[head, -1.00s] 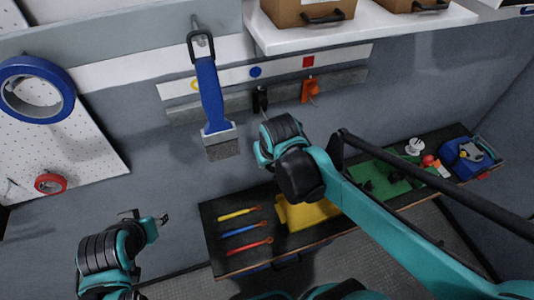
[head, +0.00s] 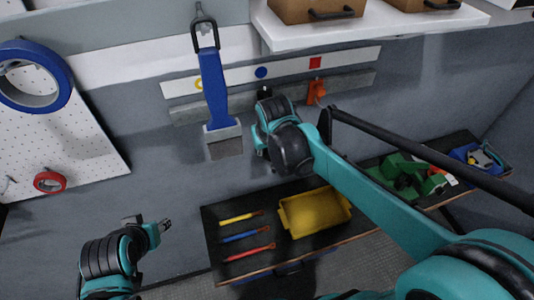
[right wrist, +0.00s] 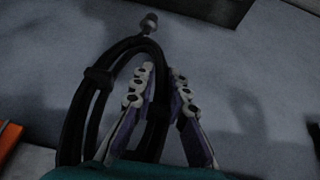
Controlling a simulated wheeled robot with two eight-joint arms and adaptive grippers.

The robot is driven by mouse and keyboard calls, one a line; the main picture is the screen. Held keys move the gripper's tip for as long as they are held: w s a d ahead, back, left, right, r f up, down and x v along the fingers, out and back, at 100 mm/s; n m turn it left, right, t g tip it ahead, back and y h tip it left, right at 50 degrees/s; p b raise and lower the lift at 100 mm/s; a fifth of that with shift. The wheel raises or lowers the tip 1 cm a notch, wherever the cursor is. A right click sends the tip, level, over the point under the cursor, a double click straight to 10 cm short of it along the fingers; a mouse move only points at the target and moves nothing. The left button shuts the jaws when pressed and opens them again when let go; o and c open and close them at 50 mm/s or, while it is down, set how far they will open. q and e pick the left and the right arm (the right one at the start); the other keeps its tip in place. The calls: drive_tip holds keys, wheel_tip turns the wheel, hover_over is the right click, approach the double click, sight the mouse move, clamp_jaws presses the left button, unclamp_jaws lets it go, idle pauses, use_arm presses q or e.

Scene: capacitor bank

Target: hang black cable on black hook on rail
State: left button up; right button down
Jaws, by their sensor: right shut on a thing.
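In the right wrist view my right gripper (right wrist: 162,78) is shut on the black cable (right wrist: 84,112), which forms a doubled, upright loop. One side of the loop passes between the fingers. The loop's top lies at a round-tipped peg (right wrist: 149,21); I cannot tell whether it is around the peg or beside it. In the head view the black hook (head: 264,92) shows at its top on the grey rail (head: 222,101), under the blue dot. My right wrist hides its lower part, the fingers and the cable. My left gripper (head: 165,227) is low at left, its opening unclear.
A blue brush (head: 214,88) hangs left of the black hook, and an orange hook (head: 316,91) is to its right. A white shelf (head: 400,28) with boxes juts out above. Below are a yellow tray (head: 316,212) and several coloured tools (head: 247,236) on a dark bench.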

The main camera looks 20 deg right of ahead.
drive_tip(key=w+b, duration=0.1)
drive_tip(key=w, duration=0.1)
drive_tip(key=w+f, duration=0.1)
drive_tip(key=w, duration=0.1)
drive_tip(key=shift+a+b, duration=0.1)
drive_tip(key=shift+b, duration=0.25)
drive_tip(key=shift+f, duration=0.1)
drive_tip(key=shift+s+a, duration=0.1)
idle(0.6)
drive_tip(key=c, duration=1.8)
unclamp_jaws()
drive_tip(key=o, duration=0.4)
drive_tip(key=shift+w+f, duration=0.15)
drive_tip(key=shift+w, duration=0.05)
